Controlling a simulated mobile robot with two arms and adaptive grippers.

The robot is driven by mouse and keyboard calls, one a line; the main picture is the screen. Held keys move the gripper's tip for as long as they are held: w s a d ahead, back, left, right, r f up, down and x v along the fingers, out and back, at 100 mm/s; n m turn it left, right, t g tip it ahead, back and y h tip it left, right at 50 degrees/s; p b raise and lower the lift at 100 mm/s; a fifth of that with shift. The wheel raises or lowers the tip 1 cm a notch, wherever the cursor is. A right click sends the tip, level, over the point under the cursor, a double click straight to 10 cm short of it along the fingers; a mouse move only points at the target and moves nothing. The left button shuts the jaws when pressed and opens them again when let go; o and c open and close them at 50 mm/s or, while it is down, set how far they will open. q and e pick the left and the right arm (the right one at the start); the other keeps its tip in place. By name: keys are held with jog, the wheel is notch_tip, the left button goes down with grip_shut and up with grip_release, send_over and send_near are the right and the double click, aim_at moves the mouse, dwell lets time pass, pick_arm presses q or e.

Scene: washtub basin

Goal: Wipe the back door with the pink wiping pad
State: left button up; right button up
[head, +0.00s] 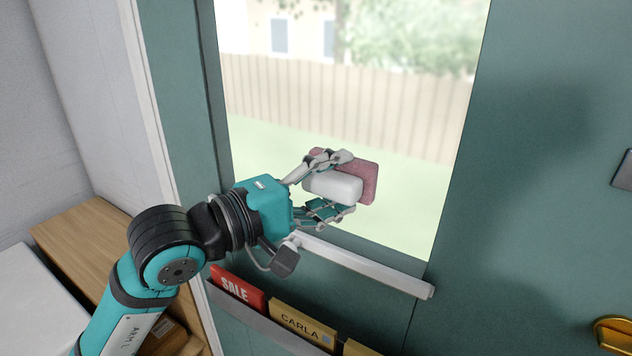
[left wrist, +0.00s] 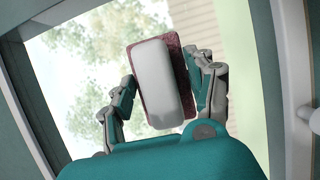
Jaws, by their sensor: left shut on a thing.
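The pink wiping pad (head: 367,181) has a white handle (head: 333,186) and is held up in front of the window pane of the back door (head: 530,180). My left gripper (head: 330,183) is shut on the pad, with its fingers on either side of the white handle. The left wrist view shows the pad's pink edge (left wrist: 186,70) around the white handle, between the two fingers. The pink face is turned toward the glass. I cannot tell whether it touches the glass. My right gripper is not in view.
A white horizontal bar (head: 370,268) runs along the window's lower edge. Below it a rack holds a red SALE folder (head: 237,289) and a yellow CARLA folder (head: 302,322). A brass knob (head: 612,334) is at lower right. A wooden cabinet (head: 85,231) stands at left.

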aim_at(305, 180)
pick_arm(q)
jog(key=shift+w+f+b, duration=0.1)
jog(key=shift+w+b, duration=0.05)
jog(key=shift+b, duration=0.2)
jog(key=shift+w+a+b, duration=0.65)
jog(key=shift+a+b, duration=0.1)
jog(key=shift+a, duration=0.15)
jog(key=shift+w+a+b, duration=0.35)
jog(key=shift+w+a, duration=0.1)
jog(key=shift+a, duration=0.15)
jog(key=shift+s, duration=0.1)
jog(key=shift+s+a+b, duration=0.35)
jog(key=shift+s+b, duration=0.05)
jog(key=shift+s+a+b, duration=0.4)
jog(key=shift+s+a, duration=0.25)
jog(key=shift+s, duration=0.3)
jog(key=shift+s+a+b, duration=0.35)
jog(key=shift+s+a, duration=0.3)
jog(key=shift+s, duration=0.25)
